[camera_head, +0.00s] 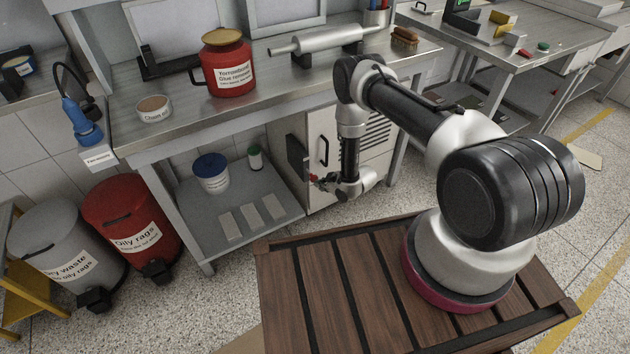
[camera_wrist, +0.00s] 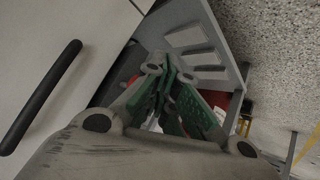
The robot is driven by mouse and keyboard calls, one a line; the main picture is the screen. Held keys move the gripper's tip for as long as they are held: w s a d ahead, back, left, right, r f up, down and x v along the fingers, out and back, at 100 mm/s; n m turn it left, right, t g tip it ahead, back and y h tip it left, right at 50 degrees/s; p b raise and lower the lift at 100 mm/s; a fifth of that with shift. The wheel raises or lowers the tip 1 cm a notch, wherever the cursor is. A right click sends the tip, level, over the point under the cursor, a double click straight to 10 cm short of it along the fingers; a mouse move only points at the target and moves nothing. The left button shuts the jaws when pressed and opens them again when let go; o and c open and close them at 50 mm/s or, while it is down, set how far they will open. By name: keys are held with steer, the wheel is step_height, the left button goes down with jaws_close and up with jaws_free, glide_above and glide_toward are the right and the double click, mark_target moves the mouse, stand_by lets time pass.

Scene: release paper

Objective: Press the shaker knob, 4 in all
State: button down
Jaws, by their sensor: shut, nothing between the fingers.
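I cannot pick out a thing that is clearly the shaker. A red can (camera_head: 231,72) with a gold domed lid (camera_head: 222,37) and a side handle stands on the bench; its label reads as glue remover. My gripper (camera_head: 317,182) is low in front of the bench, beside the grey cabinet door, well below and right of the red can. In the wrist view my gripper (camera_wrist: 166,84) has its green-padded fingers together, with nothing seen between them. The cabinet's black handle (camera_wrist: 42,96) is at the left of that view.
The steel bench (camera_head: 190,112) also bears a small round tin (camera_head: 154,109), a metal muffler-like part (camera_head: 318,40) and a brush (camera_head: 404,36). Below, the shelf (camera_head: 200,235) holds a blue-lidded tub (camera_head: 211,172). Red (camera_head: 128,226) and grey (camera_head: 68,250) bins stand left.

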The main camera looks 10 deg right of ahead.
steer(key=shift+w+a, duration=0.25)
steer(key=shift+w, duration=0.5)
steer(key=shift+w+a, duration=0.25)
steer(key=shift+w, duration=0.5)
stand_by(1.1)
steer(key=shift+s, duration=0.1)
steer(key=shift+s+d, duration=0.35)
steer(key=shift+s, duration=0.55)
steer(key=shift+s+d, duration=0.3)
steer(key=shift+s, duration=0.6)
steer(key=shift+s+d, duration=0.25)
steer(key=shift+s, duration=0.55)
steer(key=shift+s+d, duration=0.25)
steer(key=shift+s, duration=0.55)
steer(key=shift+s+d, duration=0.25)
steer(key=shift+s, duration=0.55)
steer(key=s, duration=0.1)
steer(key=s+d, duration=0.1)
steer(key=s, duration=0.1)
steer(key=shift+s+d, duration=0.1)
steer(key=shift+s, duration=0.2)
